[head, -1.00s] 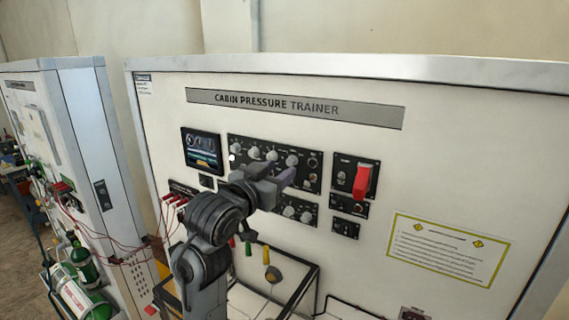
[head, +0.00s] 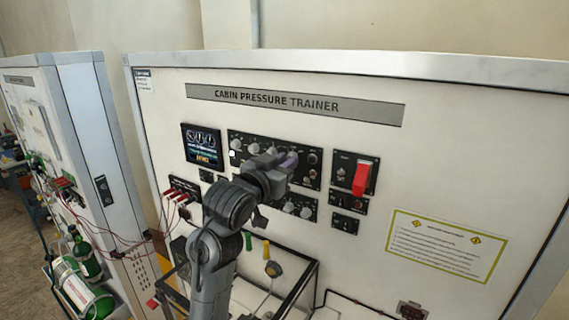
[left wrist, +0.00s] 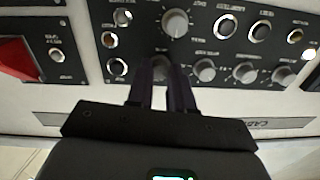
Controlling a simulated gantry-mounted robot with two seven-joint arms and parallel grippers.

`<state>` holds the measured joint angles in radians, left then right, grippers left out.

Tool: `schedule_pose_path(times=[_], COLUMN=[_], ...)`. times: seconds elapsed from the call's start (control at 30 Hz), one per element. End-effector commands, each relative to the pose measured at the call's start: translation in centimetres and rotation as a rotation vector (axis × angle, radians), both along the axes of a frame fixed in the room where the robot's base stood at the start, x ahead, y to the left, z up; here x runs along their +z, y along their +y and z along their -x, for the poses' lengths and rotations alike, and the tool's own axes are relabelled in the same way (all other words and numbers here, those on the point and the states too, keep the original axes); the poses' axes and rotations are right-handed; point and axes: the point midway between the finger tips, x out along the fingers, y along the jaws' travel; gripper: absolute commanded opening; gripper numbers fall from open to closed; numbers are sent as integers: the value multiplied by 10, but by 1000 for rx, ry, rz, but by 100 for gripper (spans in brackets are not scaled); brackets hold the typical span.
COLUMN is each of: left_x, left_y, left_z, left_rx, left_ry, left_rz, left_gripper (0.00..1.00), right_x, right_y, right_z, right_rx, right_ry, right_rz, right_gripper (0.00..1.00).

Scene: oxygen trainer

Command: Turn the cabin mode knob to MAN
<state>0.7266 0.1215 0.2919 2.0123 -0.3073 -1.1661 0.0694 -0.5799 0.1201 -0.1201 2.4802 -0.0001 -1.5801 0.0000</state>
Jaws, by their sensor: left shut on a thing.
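The black knob panel (head: 246,137) is on the white Cabin Pressure Trainer cabinet. Its top row holds several grey knobs. My left gripper (head: 289,160) is at the right-hand knob of that row. In the left wrist view, which shows the panel upside down, the two dark fingers of my left gripper (left wrist: 160,88) are shut on this knob (left wrist: 160,66), one on each side. The fingers hide most of it, and its pointer and labels cannot be read. My right gripper is not in view.
A red guarded switch (head: 362,178) is right of the knobs and shows in the left wrist view. Other knobs (left wrist: 204,70) stand close beside the fingers. A small screen (head: 202,147) is at the left, with red-plugged cables (head: 180,195) below it. A yellow-bordered placard (head: 436,246) is at lower right.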

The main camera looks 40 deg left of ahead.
Motion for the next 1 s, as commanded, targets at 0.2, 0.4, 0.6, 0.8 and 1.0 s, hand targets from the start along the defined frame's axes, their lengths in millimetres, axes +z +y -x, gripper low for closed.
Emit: schedule_pose_path(times=[0.2,0.4,0.6,0.8,1.0], left_x=[0,1,1,1,1], left_y=[0,1,1,1,2], left_z=[0,0,0,0,0], left_rx=[1,2,1,2,1], left_ry=[1,8,26,52,80], left_rz=[-5,-55,-175,-349,-538], left_gripper=[0,0,0,0,0], right_x=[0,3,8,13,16], right_y=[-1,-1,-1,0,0], right_z=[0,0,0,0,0], right_rx=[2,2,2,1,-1], right_ry=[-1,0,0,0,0], right_rz=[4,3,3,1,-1], right_gripper=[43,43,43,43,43])
